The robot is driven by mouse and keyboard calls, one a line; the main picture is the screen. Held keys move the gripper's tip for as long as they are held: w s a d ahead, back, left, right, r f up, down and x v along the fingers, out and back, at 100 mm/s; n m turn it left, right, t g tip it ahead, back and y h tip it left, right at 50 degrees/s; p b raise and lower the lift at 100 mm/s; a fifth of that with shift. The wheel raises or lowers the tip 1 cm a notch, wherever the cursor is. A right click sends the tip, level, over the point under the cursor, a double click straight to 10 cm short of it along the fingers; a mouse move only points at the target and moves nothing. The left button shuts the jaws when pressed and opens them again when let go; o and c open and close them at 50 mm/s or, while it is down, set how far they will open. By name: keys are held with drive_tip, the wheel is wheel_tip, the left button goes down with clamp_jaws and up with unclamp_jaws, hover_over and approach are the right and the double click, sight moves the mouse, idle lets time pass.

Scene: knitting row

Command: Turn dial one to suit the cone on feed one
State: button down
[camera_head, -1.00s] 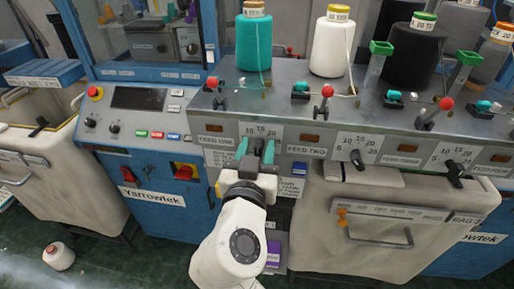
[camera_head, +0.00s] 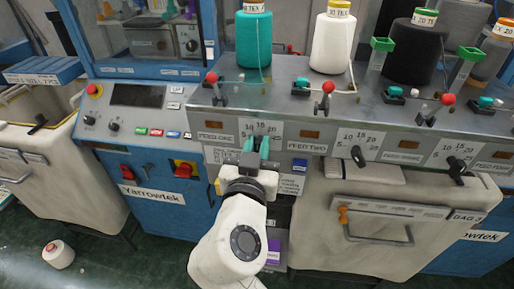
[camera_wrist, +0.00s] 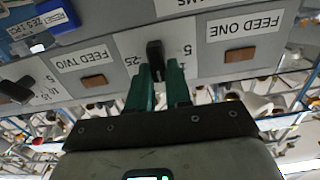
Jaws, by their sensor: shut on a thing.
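Dial one is a black knob (camera_wrist: 155,52) on a pale scale plate (camera_head: 262,129) between the FEED ONE and FEED TWO labels. The head view shows 10, 15 and 20 on the plate; the wrist view, upside down, shows 5 and 25. My gripper (camera_head: 256,146) has its green fingers shut on the knob, one at each side, also in the wrist view (camera_wrist: 159,68). Its fingers hide much of the knob in the head view. A teal cone (camera_head: 254,42) stands above, behind feed one. Its band (camera_head: 253,8) is too small to read surely.
A white cone (camera_head: 332,43) and a black cone (camera_head: 414,55) stand farther right. Red-knobbed levers (camera_head: 328,87) line the panel top. Dial two (camera_head: 358,156) is right of my gripper. A blue control cabinet (camera_head: 139,165) stands at left.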

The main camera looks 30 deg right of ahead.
drive_tip(key=m+b, duration=0.1)
drive_tip(key=b, duration=0.2)
drive_tip(key=shift+d+f+m+b, duration=0.1)
drive_tip(key=shift+f+m+b, duration=0.2)
drive_tip(key=shift+f, duration=0.1)
drive_tip(key=m+b, duration=0.2)
drive_tip(key=b, duration=0.1)
drive_tip(key=m+b, duration=0.2)
drive_tip(key=b, duration=0.2)
drive_tip(key=m+b, duration=0.2)
drive_tip(key=b, duration=0.2)
drive_tip(key=shift+s+d+r, duration=0.1)
drive_tip(key=shift+s+d, duration=0.15)
drive_tip(key=c, duration=1.1)
unclamp_jaws()
drive_tip(key=shift+r, duration=0.1)
drive_tip(key=b+v, duration=0.1)
drive_tip(key=v, duration=0.9)
drive_tip(key=shift+s+a, duration=0.2)
drive_tip(key=shift+s, duration=0.15)
